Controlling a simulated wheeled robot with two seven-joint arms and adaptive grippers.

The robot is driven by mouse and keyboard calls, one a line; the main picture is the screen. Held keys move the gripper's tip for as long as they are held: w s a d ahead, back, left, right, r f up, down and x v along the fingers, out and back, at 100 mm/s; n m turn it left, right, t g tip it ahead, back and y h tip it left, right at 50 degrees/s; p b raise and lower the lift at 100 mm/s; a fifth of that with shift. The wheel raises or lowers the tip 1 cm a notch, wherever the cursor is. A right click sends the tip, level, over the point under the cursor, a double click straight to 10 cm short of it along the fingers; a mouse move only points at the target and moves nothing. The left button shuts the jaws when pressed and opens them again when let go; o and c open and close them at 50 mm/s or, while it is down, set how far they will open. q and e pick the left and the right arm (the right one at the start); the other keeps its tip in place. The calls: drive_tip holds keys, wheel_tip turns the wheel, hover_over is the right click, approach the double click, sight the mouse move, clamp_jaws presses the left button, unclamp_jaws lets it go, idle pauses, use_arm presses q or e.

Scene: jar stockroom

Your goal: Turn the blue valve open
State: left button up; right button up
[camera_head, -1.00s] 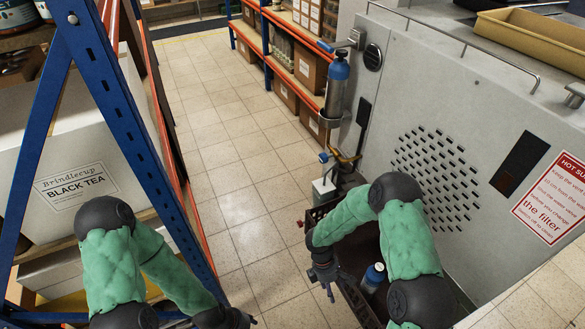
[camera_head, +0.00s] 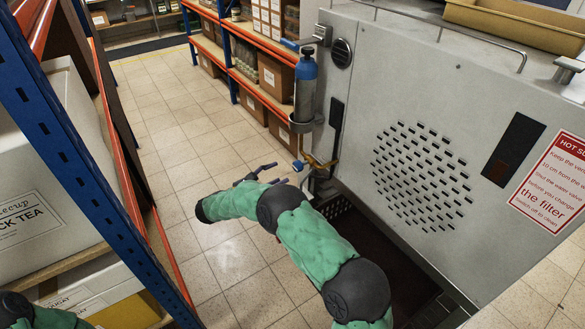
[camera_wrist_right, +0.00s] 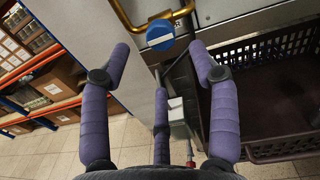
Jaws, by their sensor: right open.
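The blue valve (camera_head: 298,165) shows small in the head view, on brass pipe low beside the grey machine. In the right wrist view it is a round blue knob (camera_wrist_right: 160,33) with a pale bar across its face, on a bent brass pipe. My right gripper (camera_head: 272,176) is just left of the valve in the head view. In the wrist view its purple fingers (camera_wrist_right: 160,62) are spread, with the knob beyond their tips and nothing held. I cannot tell whether any finger touches it. My left gripper is out of view; only part of that arm shows at the lower left.
A blue cylinder (camera_head: 305,88) stands in a bracket above the valve, by the grey machine (camera_head: 400,90). A dark crate (camera_wrist_right: 265,140) is right of the valve in the wrist view. Shelving with boxes (camera_head: 30,215) fills the left. The tiled aisle (camera_head: 170,120) is clear.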

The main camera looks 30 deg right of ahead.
sight(295, 168)
drive_tip(key=d, duration=0.3)
drive_tip(key=d+b, duration=0.1)
drive_tip(key=d, duration=0.2)
drive_tip(key=w+d+b, duration=0.1)
drive_tip(key=d, duration=0.2)
drive_tip(key=shift+f, duration=0.1)
drive_tip(key=c, duration=1.2)
